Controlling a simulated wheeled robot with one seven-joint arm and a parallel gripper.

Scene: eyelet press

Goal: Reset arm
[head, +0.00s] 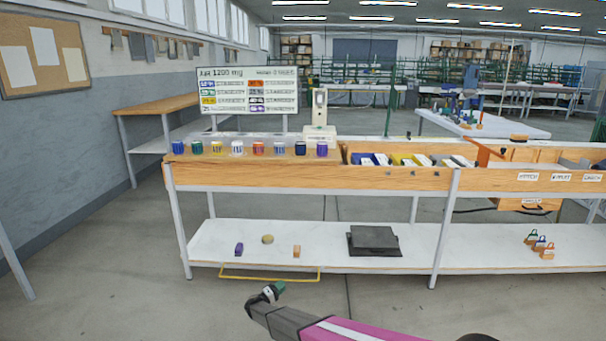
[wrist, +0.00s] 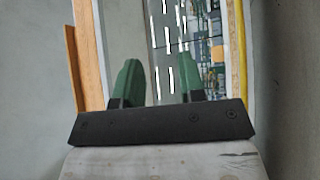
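My gripper (head: 273,290) is low in front of the workbench in the head view, at the end of my grey and magenta arm.
The workbench (head: 310,183) carries a row of coloured cups, a white press (head: 319,120) and bins. Its lower shelf (head: 220,240) holds a dark flat block (head: 373,241) and small items. A yellow rail (head: 270,279) runs along the shelf front. The foreground floor is clear.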

